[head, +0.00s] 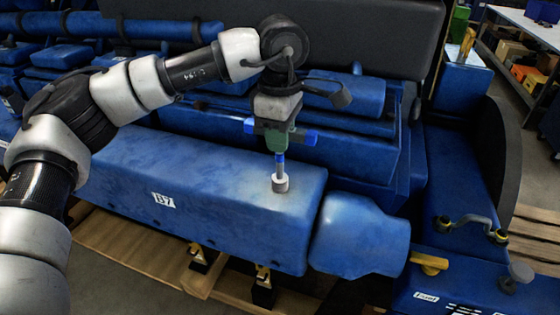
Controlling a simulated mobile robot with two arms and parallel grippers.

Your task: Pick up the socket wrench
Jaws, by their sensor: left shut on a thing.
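My left gripper (279,132) hangs down at the end of its arm, above the right part of the long blue engine housing marked B7. It is shut on the socket wrench (280,181), which points downward below it. The wrench shows a narrow blue shaft and a pale grey cylindrical socket at its lower end. Its upper part is hidden between the fingers. The socket is at the top surface of the blue housing (215,190); I cannot tell whether it touches. My right gripper is not in view.
A rounded blue end piece (360,235) adjoins the housing on the right. Another blue engine part with yellow fittings (429,262) stands at the lower right. Wooden pallets (140,252) lie below. Shelving (520,70) with bins stands at the back right.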

